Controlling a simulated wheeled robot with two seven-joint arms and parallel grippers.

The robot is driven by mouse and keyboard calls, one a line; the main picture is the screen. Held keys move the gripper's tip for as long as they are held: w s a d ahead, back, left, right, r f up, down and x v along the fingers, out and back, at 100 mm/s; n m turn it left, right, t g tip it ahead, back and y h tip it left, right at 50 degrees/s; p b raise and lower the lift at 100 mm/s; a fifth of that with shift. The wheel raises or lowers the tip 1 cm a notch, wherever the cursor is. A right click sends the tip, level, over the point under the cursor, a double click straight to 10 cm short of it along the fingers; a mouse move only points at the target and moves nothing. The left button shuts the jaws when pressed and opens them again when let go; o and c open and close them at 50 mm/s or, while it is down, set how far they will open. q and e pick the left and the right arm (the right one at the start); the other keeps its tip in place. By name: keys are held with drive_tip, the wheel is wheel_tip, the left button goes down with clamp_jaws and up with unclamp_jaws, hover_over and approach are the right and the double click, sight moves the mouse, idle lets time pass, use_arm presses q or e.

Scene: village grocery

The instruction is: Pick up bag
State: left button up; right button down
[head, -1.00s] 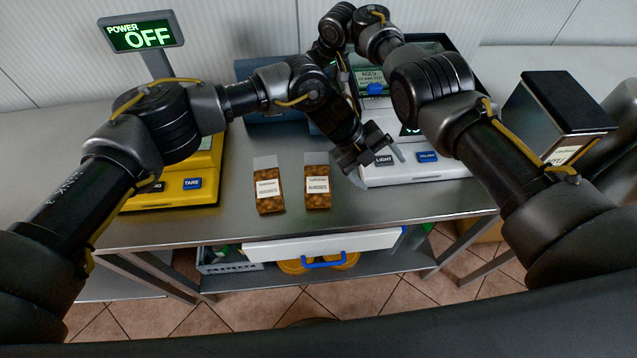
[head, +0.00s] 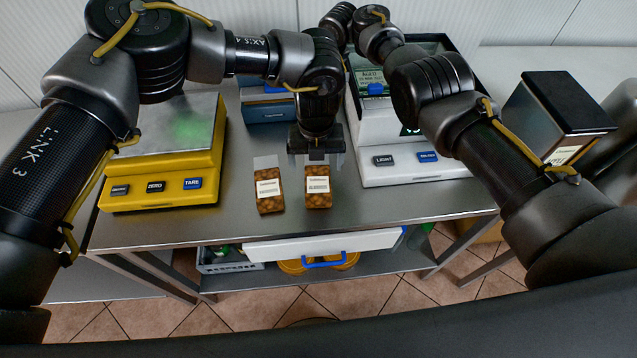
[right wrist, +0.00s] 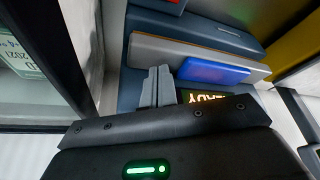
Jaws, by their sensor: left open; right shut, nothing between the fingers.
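Two clear bags of brown nuts with white labels lie side by side on the steel table: the left bag (head: 270,198) and the right bag (head: 318,196). My left gripper (head: 316,160) points down at the top end of the right bag. It is open, and whether its fingers touch the bag cannot be told. My right gripper (right wrist: 158,86) shows in the right wrist view, shut and empty, in front of a blue device (right wrist: 130,90) with a lit display. In the head view the right gripper is hidden behind the arms.
A yellow scale (head: 165,188) stands on the left and a white scale (head: 420,174) on the right. A dark box (head: 560,105) is at the far right. The steel table (head: 225,230) is bare around the bags. Below it is a drawer with a blue handle (head: 323,262).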

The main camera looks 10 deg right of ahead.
sight(318, 182)
use_arm(q)
drive_tip(key=shift+d+f, duration=0.15)
drive_tip(key=shift+f, duration=3.5)
drive_tip(key=shift+s, duration=0.1)
drive_tip(key=c, duration=1.1)
